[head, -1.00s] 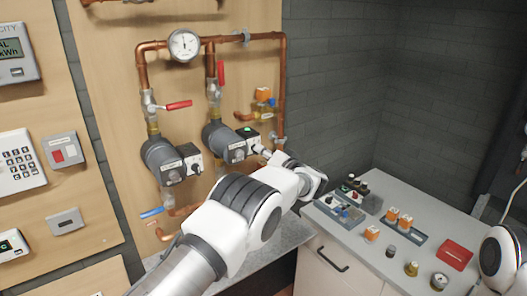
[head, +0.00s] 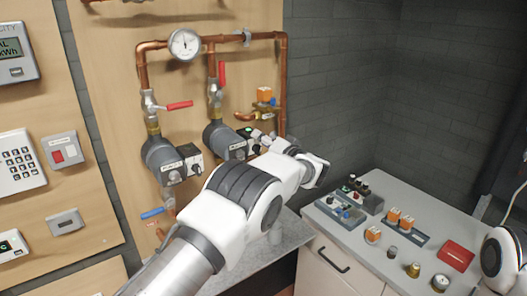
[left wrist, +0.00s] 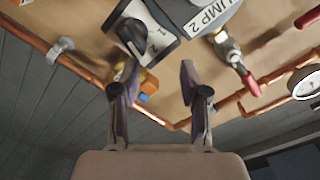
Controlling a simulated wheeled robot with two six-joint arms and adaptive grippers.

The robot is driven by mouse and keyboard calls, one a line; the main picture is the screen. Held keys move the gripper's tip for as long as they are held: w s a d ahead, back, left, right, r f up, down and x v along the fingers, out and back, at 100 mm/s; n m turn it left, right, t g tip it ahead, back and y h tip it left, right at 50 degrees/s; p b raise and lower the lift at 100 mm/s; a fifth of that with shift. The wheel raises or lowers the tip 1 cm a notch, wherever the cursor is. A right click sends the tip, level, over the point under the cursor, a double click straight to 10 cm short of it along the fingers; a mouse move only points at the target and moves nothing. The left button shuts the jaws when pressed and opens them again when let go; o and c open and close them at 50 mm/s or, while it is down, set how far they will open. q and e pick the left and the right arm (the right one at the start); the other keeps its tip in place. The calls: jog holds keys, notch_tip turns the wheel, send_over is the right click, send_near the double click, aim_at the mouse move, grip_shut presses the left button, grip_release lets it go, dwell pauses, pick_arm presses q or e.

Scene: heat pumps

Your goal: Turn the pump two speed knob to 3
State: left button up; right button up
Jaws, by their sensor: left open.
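Pump two (head: 220,138) is the right-hand grey pump on the pipe board. Its label reads PUMP 2 in the left wrist view (left wrist: 212,17). Its black speed knob (left wrist: 132,32) sits on a white dial face with 1 and 2 legible; a 3 is not visible, and the exact setting is unclear. My left gripper (left wrist: 158,78) is open and empty, its fingertips just short of the knob's control box and apart from the knob, which lies toward the left finger. In the head view the left gripper (head: 267,139) is small and partly hidden by my wrist.
Pump one (head: 168,160) stands to the left, with a red-handled valve (head: 179,105) above it. Copper pipes and a gauge (head: 184,44) run above both pumps. An orange-capped fitting (head: 264,94) is close right of pump two. The counter (head: 400,190) at right holds trays and small parts.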

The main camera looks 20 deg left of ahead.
pick_arm(q)
notch_tip(320, 180, up, 6)
jog(key=shift+a, duration=0.1)
